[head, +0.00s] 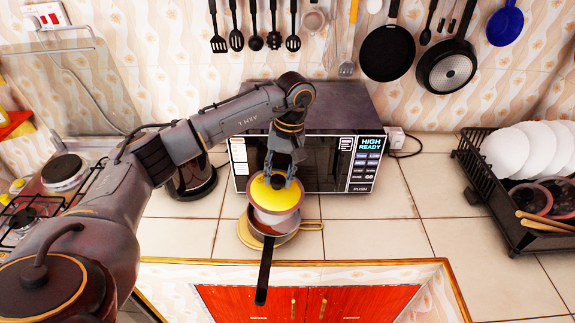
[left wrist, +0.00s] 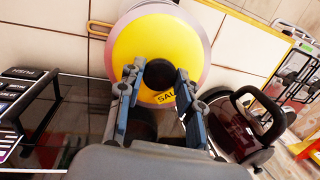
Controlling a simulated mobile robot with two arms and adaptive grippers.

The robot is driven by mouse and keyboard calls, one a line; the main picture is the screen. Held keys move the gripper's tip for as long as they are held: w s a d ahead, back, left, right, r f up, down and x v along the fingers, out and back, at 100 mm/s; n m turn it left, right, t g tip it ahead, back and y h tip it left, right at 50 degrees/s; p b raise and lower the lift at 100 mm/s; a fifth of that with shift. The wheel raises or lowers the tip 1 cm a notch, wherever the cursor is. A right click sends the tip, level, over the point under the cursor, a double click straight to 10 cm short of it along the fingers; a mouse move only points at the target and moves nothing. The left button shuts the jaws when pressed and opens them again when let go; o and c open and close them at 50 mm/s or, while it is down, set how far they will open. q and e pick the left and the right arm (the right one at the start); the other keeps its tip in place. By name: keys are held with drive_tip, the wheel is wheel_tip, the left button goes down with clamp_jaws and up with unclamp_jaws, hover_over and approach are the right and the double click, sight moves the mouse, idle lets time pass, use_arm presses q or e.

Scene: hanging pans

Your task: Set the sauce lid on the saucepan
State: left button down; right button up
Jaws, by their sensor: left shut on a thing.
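The sauce lid (head: 276,197) is a yellow disc with a pinkish rim and a dark knob. Part of its lettering shows in the left wrist view (left wrist: 150,55). My left gripper (head: 274,180) is shut on the knob, with one finger on each side in the left wrist view (left wrist: 156,78). The saucepan (head: 283,238) stands on the counter below the lid, its long black handle (head: 264,272) pointing toward me. The lid and a pale pinkish part under it hide much of the pan's opening. I cannot tell whether lid and pan touch. My right gripper is not in view.
A round wooden board (head: 246,236) lies under the saucepan. A microwave (head: 325,165) stands behind, and a dark kettle (head: 192,180) to the left. A dish rack (head: 490,195) with plates is at the right. The tiled counter (head: 385,225) right of the pan is clear.

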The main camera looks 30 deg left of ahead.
sight(279, 190)
use_arm(q)
drive_tip(key=shift+s+f, duration=0.1)
drive_tip(key=shift+s, duration=0.15)
drive_tip(key=shift+s+f+b, duration=0.3)
drive_tip(key=shift+s+b, duration=0.1)
drive_tip(key=shift+s, duration=0.25)
drive_tip(key=shift+w+f+b, duration=0.1)
drive_tip(key=shift+f+b, duration=0.25)
drive_tip(key=shift+f, duration=0.45)
drive_tip(key=f+b, duration=0.2)
drive_tip(key=f, duration=0.1)
drive_tip(key=shift+w+f+b, duration=0.2)
drive_tip(key=shift+f+b, duration=0.05)
drive_tip(key=shift+b, duration=0.1)
drive_tip(key=shift+f, duration=0.2)
drive_tip(key=shift+f+b, duration=0.15)
drive_tip(key=shift+b, duration=0.15)
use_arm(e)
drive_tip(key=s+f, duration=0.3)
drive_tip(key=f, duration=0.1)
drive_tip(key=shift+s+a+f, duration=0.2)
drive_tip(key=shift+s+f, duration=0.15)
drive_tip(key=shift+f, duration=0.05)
use_arm(q)
drive_tip(key=shift+f+b, duration=0.25)
drive_tip(key=shift+b, duration=0.05)
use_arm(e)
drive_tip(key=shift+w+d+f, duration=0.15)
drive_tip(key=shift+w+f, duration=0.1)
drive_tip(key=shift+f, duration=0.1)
